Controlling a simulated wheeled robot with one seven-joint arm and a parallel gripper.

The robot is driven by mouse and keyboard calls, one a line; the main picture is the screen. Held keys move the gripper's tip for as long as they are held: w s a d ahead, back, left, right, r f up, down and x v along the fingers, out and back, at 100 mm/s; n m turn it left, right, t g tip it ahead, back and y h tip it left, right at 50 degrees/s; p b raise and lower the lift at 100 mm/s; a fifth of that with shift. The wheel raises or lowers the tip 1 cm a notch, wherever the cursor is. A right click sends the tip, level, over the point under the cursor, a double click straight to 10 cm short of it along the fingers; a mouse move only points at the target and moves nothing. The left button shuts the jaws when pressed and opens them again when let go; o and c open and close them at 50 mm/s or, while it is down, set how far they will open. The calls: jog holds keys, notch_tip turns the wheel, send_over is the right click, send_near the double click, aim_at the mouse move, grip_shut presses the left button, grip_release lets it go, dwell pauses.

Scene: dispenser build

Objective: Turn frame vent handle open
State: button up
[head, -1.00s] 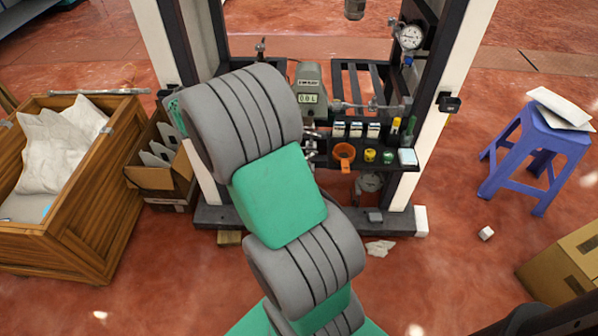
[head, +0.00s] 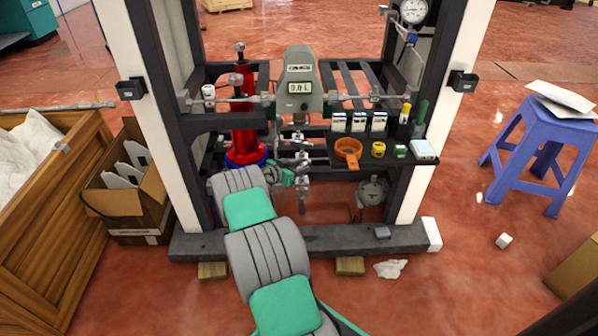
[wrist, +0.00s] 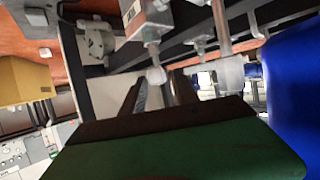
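The dark frame (head: 300,240) with white posts stands ahead in the head view. A grey meter (head: 300,88) with a digital display is mounted in it. Metal fittings (head: 302,192) hang below the meter; I cannot tell which part is the vent handle. My gripper (head: 290,178) is low inside the frame beside these fittings, small and partly hidden by my arm. In the wrist view, pale rounded fittings on metal stems (wrist: 157,75) are close ahead of my gripper. Contact is unclear, and the finger gap cannot be made out.
A red cylinder (head: 243,135) stands left of the fittings. A round gauge (head: 413,12) is above. A wooden crate (head: 50,215) and cardboard box (head: 130,205) stand left, a blue stool (head: 545,140) right.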

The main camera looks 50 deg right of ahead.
jog(key=shift+d, duration=0.15)
grip_shut()
dwell(0.5)
